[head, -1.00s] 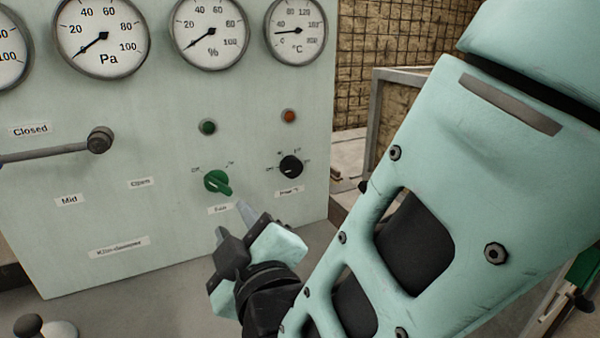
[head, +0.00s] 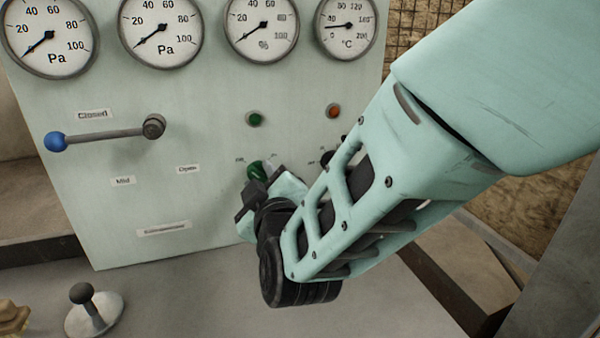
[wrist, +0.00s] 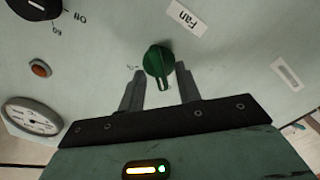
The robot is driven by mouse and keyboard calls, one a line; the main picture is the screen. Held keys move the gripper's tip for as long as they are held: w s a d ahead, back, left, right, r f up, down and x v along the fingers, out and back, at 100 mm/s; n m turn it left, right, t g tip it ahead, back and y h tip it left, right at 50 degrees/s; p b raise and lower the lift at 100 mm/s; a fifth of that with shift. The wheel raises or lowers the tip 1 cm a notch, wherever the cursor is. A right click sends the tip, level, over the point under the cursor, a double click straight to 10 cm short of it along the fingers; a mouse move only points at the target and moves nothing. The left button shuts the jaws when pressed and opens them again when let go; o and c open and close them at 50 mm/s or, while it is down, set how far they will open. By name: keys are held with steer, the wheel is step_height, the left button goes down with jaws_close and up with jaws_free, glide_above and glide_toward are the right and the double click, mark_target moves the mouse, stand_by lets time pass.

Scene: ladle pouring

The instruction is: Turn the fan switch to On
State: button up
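The green fan switch (head: 257,171) is a round knob with a raised grip on the pale green panel. My gripper (head: 266,184) is at the switch in the head view and hides its lower part. In the wrist view, which shows the panel upside down, the switch (wrist: 157,62) sits between the tips of my gripper (wrist: 161,74). The two fingers are open, one on each side, with gaps visible beside the knob's grip. The grip points toward my gripper's palm. The Fan label (wrist: 186,18) lies beyond the knob; a small position mark shows near the left finger.
A black knob (wrist: 36,7) is beside the fan switch, below an orange lamp (head: 333,111). A green lamp (head: 255,119) is above the switch. A blue-tipped lever (head: 100,136) sticks out at left. A black-knobbed stick (head: 88,305) stands on the grey surface.

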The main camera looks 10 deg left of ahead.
jaws_close()
steer(key=shift+m+b, duration=0.35)
steer(key=shift+m, duration=0.05)
steer(key=shift+d+f+m+b, duration=0.1)
steer(key=shift+m+b, duration=0.7)
steer(key=shift+m, duration=0.2)
steer(key=m+b, duration=0.3)
steer(key=m, duration=0.1)
steer(key=shift+w+m, duration=0.1)
steer(key=shift+m, duration=0.2)
steer(key=m+b, duration=0.5)
steer(key=m, duration=0.1)
steer(key=shift+d, duration=0.2)
steer(key=m+b, duration=0.3)
steer(key=m, duration=0.1)
steer(key=shift+b, duration=0.35)
steer(key=shift+m, duration=0.4)
